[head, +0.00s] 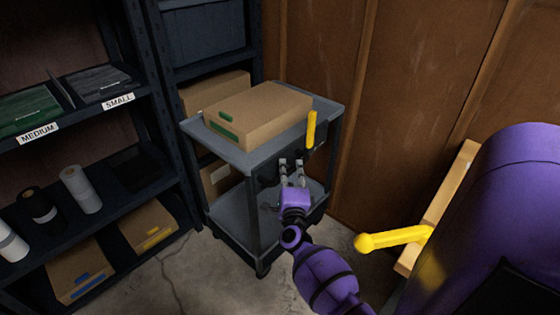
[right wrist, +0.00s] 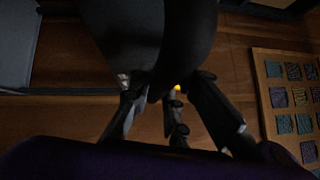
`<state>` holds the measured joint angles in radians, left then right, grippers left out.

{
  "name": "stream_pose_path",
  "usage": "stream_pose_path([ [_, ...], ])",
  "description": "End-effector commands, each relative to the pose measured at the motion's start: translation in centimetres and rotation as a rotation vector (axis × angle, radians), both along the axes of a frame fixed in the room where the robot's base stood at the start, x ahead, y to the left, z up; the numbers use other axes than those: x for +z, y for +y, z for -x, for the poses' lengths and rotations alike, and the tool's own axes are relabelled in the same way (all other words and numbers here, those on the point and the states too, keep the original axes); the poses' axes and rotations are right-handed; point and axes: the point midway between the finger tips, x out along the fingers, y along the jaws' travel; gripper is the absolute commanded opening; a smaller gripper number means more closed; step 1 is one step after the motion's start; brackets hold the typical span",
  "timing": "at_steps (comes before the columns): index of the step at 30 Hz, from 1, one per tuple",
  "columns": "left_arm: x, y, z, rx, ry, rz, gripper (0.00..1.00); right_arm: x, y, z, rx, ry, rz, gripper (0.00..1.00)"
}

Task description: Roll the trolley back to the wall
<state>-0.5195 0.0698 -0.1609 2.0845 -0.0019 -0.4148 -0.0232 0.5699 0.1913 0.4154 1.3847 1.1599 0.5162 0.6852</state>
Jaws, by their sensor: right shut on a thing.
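The grey trolley (head: 263,165) stands in the corner, close to the dark shelving and the wooden wall (head: 400,100). It has a top deck and a lower deck, and a cardboard box (head: 255,115) with green marks lies on the top. My right gripper (head: 291,165) is at the trolley's near side, just below the top deck, shut on a dark part of the trolley. In the right wrist view the fingers (right wrist: 165,105) close around a dark curved shape. My left gripper is out of view.
Dark shelves (head: 100,130) with rolls and boxes stand at the left. A yellow peg (head: 395,238) juts from a wooden board (head: 440,205) at the right. Bare concrete floor (head: 200,275) lies in front of the trolley.

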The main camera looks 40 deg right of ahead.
Motion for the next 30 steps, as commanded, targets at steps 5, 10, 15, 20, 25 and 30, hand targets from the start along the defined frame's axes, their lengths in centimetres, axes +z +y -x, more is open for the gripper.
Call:
stream_pose_path([
  [5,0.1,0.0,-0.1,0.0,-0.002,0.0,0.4,0.1,-0.5,0.0,-0.002,-0.002,-0.003,0.0],
  [10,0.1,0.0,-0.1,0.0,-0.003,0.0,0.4,0.2,-0.5,0.0,-0.003,-0.003,-0.002,0.21],
  [15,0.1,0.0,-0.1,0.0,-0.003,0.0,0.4,0.1,-0.4,0.0,-0.002,-0.001,0.0,0.36],
  [20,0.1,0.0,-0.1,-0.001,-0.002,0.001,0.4,0.1,-0.4,0.0,-0.001,-0.001,0.0,0.36],
  [25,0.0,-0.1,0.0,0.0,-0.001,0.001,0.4,-0.1,0.0,0.4,-0.001,0.001,-0.001,0.36],
  [30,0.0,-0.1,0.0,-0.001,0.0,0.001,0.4,-0.5,1.7,2.5,-0.002,0.002,-0.003,0.36],
])
